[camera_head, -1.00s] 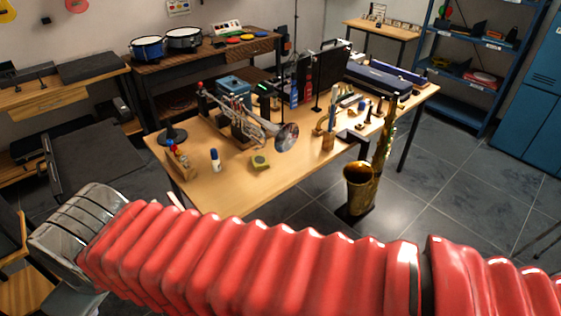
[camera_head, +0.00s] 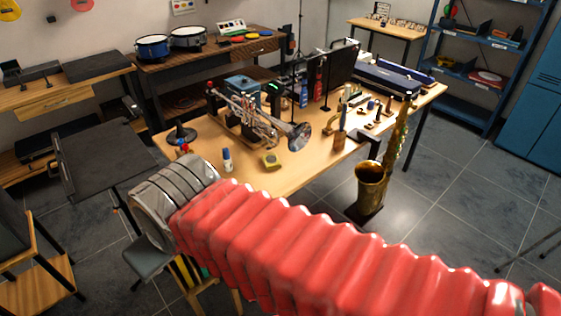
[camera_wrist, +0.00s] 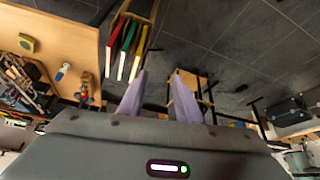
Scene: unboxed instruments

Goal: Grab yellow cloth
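In the wrist view, a yellow strip (camera_wrist: 139,50) hangs or stands beside a green strip (camera_wrist: 128,38) and a red strip (camera_wrist: 114,45) at a wooden frame; it looks like the yellow cloth, but I cannot be sure. In the head view, yellow and dark stripes (camera_head: 188,270) show beneath my arm, partly covered by it. My gripper (camera_wrist: 160,74) is open, with two purple fingers apart and nothing between them. The strips lie just beyond and left of its fingertips in the wrist view. In the head view the fingers are hidden behind my grey wrist.
The wooden table (camera_head: 300,178) holds a trumpet (camera_head: 262,122), a small yellow-green block (camera_head: 271,161), a white-blue bottle (camera_head: 227,159) and more instruments. A saxophone (camera_head: 372,185) stands at its front. A black music stand (camera_head: 100,165) is at left. Tiled floor is open at right.

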